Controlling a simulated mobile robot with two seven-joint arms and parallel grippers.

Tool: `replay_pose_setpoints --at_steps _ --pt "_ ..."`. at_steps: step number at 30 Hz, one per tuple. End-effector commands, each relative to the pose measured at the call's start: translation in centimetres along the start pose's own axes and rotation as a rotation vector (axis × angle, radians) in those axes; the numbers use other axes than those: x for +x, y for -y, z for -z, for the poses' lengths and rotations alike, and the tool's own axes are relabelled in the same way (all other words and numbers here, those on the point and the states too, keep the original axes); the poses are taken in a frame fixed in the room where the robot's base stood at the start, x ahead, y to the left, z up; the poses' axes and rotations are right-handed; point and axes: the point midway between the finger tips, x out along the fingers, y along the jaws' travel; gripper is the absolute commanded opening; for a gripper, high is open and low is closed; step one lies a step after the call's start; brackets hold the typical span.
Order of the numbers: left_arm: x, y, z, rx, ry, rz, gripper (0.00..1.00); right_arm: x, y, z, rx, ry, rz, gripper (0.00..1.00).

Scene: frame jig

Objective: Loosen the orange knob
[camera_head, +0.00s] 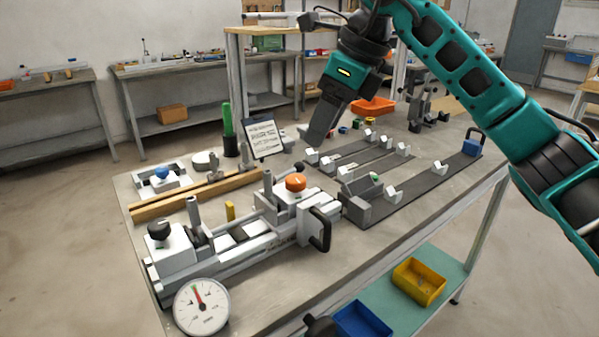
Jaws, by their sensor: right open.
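The orange knob (296,183) sits on top of a white block at the right end of the long white frame jig (240,243) on the table. My right gripper (318,138) hangs above the table, behind and above the orange knob, with its fingers pointing down and clear of it. The gripper is open, though its fingers overlap in this view and no gap shows. I see nothing between them. A black knob (159,230) tops the block at the jig's left end. My left gripper is not in view.
A round dial gauge (201,306) stands at the table's front left. Wooden bars (195,196) and a blue knob (162,172) lie behind the jig. A sign (263,138) stands behind the orange knob. Grey rails with white clamps (430,182) fill the right. The front right tabletop is clear.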

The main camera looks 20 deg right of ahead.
Motion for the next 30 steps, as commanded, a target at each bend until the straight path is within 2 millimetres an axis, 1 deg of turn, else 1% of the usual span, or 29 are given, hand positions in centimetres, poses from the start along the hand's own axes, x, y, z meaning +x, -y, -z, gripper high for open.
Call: replay_pose_setpoints --at_steps 1,9,12,15,20,28,29,30 --pt "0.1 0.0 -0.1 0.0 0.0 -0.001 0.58 1.3 -0.1 0.1 -0.001 -0.002 -0.004 0.65" --pt "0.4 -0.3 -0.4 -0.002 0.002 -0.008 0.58 7.0 -0.2 0.0 -0.001 -0.001 -0.006 0.65" --pt "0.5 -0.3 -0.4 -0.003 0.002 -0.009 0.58 8.6 -0.1 0.0 -0.001 0.0 -0.005 0.65" --pt "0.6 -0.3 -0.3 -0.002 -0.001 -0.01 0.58 9.8 -0.1 0.0 -0.001 0.001 -0.005 0.65" --pt "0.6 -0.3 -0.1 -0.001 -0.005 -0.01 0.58 10.7 -0.1 -0.1 -0.001 0.003 -0.004 0.65" --pt "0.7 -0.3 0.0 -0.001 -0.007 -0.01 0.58 10.8 -0.1 -0.1 -0.001 0.003 -0.003 0.65" --pt "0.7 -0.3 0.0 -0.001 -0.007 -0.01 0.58 10.8 -0.1 -0.1 -0.001 0.003 -0.003 0.64" --pt "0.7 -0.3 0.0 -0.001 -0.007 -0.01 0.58 10.8 -0.1 -0.1 -0.001 0.003 -0.003 0.6"
